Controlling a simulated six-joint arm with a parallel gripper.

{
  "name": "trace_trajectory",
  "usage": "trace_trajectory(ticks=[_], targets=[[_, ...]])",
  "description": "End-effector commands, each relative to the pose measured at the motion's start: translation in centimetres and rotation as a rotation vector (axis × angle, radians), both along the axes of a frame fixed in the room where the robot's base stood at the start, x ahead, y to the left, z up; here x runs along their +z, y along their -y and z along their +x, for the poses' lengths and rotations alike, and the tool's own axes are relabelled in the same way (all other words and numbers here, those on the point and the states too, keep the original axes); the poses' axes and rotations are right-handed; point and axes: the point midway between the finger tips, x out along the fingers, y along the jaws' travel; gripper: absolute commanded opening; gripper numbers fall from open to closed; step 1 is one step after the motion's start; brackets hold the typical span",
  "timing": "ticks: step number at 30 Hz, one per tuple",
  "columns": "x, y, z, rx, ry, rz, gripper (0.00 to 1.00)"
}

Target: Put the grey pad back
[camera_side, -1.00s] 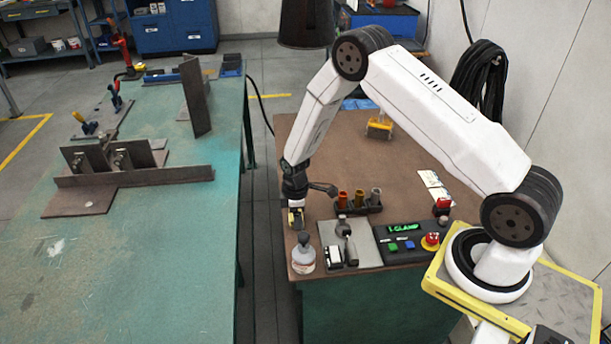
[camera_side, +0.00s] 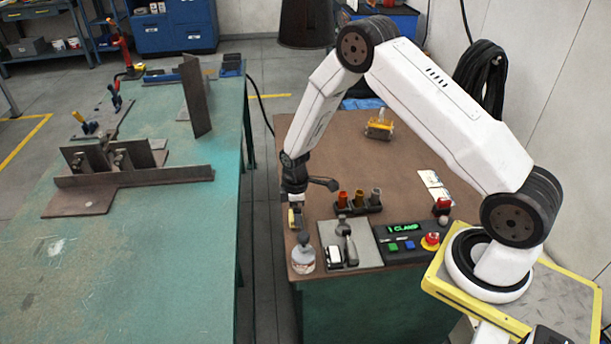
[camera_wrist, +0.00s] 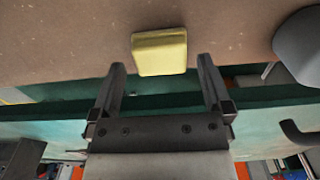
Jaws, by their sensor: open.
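My gripper (camera_side: 296,207) points down at the near left corner of the brown table. In the wrist view its two fingers (camera_wrist: 160,65) are apart, with nothing gripped between them. A small yellow block (camera_wrist: 159,52) rests on the brown surface just beyond the fingertips, roughly centred between them. It also shows in the side view (camera_side: 293,219), partly hidden below my gripper. I cannot tell whether it has a grey side. A flat grey plate (camera_side: 373,255) lies to the right, with a white item and a dark-handled tool on it. No separate grey pad is clear.
A clear bottle with a grey cap (camera_side: 303,260) stands close to my gripper at the table corner. A holder with several coloured cups (camera_side: 358,205) and a control box (camera_side: 405,243) stand to the right. The middle of the brown table (camera_side: 335,150) is clear.

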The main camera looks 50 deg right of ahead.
Motion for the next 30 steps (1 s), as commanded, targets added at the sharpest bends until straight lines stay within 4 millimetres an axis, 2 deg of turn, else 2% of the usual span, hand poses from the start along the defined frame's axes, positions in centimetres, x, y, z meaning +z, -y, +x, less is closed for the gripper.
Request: trace_trajectory(ticks=[18, 24, 30], targets=[[8.2, 0.0, 0.0, 0.0, 0.002, -0.001, 1.0], [9.6, 0.0, 0.0, 0.0, 0.001, -0.001, 1.0], [10.0, 0.0, -0.1, 0.0, -0.001, 0.0, 1.0]])
